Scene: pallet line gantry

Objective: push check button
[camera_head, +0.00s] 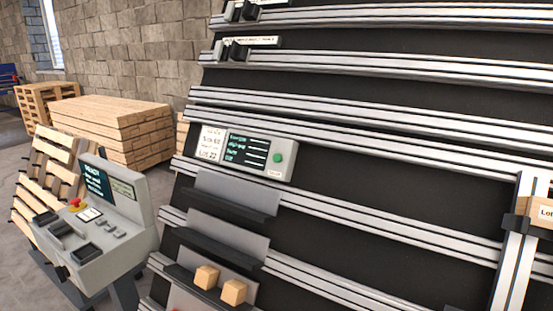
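A grey panel box (288,170) is mounted on a rail of the slanted gantry, near the middle of the head view. A round green button (278,157) sits at its right end. A small label (274,172) is below the button, too small to read surely. Left of the button, the panel has a dark display (246,149) with several lines of text and a white card (211,143). Nothing covers the button. Neither of my grippers is in view.
A grey console (119,254) with a screen (95,179) and a red knob (76,204) stands at left. Grey trays (230,234) hang below the panel, with wooden blocks (206,277) on the lowest. A post (517,250) stands at right. Stacked pallets (115,130) are behind.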

